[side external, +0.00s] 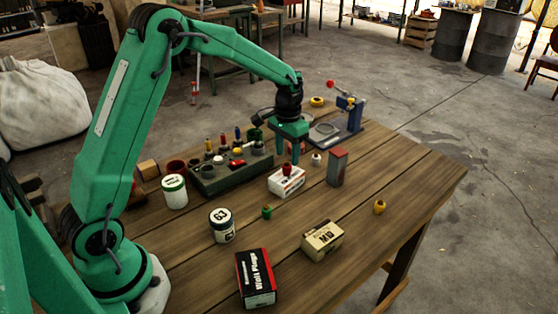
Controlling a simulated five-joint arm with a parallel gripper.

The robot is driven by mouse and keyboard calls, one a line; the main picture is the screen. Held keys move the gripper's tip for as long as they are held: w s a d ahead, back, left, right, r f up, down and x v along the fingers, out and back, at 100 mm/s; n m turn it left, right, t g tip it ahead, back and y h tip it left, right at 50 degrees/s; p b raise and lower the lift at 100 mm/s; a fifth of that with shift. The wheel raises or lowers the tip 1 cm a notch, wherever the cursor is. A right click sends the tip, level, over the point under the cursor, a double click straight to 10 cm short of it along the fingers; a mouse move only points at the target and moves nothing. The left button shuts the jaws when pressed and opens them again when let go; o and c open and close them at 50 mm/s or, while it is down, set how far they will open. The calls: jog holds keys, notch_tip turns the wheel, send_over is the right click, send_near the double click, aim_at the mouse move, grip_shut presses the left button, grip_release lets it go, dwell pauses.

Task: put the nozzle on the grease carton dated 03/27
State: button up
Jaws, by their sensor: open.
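My gripper (288,160) is open and points down, its fingertips just above a small red piece (287,170). The red piece appears to rest on top of a white carton with red print (288,185); I cannot tell if the fingers touch it. Other small pieces stand on the table: a green one (266,212), a yellow one (379,207) and a white one (316,160). I cannot tell which piece is the nozzle. A tan carton (322,241) and a grey carton with a red top (337,168) also stand there. No date is readable on any carton.
A black and red plug box (256,280) lies at the front. A blue clamp stand (348,115) is behind. The table's right end is mostly clear.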

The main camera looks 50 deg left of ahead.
aim_at(286, 164)
notch_tip(286, 164, up, 8)
dwell(0.4)
dwell(0.5)
jog(key=s+d+r+t, duration=0.25)
jog(key=s+r, duration=0.55)
jog(key=s, duration=0.4)
jog(key=s+d+t, duration=0.3)
jog(key=s, duration=1.1)
jog(key=shift+s+d+f, duration=0.25)
jog(key=shift+s+f, duration=0.05)
jog(key=shift+f, duration=0.15)
